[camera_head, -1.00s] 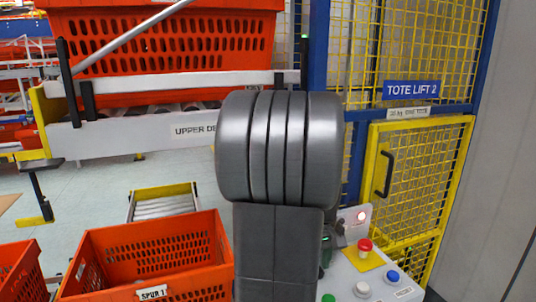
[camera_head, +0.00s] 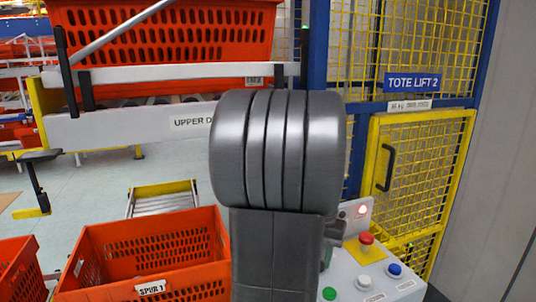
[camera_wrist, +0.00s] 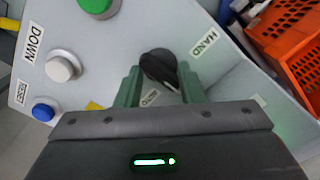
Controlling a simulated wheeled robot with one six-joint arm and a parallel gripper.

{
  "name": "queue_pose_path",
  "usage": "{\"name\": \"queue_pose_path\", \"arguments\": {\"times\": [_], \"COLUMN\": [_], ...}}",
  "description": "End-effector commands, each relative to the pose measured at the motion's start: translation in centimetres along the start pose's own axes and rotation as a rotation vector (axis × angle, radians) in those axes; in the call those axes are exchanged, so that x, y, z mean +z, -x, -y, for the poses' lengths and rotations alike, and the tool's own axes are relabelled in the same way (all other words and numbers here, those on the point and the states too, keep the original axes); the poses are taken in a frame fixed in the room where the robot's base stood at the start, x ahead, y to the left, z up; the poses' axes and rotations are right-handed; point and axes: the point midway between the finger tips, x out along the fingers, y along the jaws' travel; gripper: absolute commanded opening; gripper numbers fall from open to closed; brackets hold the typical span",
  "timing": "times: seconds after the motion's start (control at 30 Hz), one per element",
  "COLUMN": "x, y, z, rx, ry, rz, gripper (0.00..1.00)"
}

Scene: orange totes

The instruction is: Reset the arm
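My gripper (camera_wrist: 160,82) is open in the wrist view, its two green fingers on either side of a black selector knob (camera_wrist: 158,64). The fingers look apart, but I cannot tell whether one touches the knob. The knob sits on a pale control panel (camera_wrist: 225,85) between a "HAND" label and another label partly hidden by my gripper. The control panel (camera_head: 345,270) shows to the right of the arm.
The panel carries a red button (camera_head: 366,238), blue button (camera_head: 394,270), white button (camera_head: 363,283) and green button (camera_head: 329,293). Orange totes (camera_head: 155,252) stand at lower left. A large orange tote (camera_head: 170,35) sits on the upper deck. A yellow mesh gate (camera_head: 415,190) stands right.

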Motion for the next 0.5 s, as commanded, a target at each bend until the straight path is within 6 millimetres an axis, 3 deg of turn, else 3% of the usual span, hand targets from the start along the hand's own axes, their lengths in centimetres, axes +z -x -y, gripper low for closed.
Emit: {"name": "queue_pose_path", "arguments": {"times": [0.1, 0.5], "x": [-0.1, -0.1], "y": [2.8, 10.4], "z": [0.0, 0.0], "rx": [-0.002, -0.001], "ry": [0.004, 0.008], "rz": [-0.006, -0.005], "gripper": [0.35, 0.35]}}
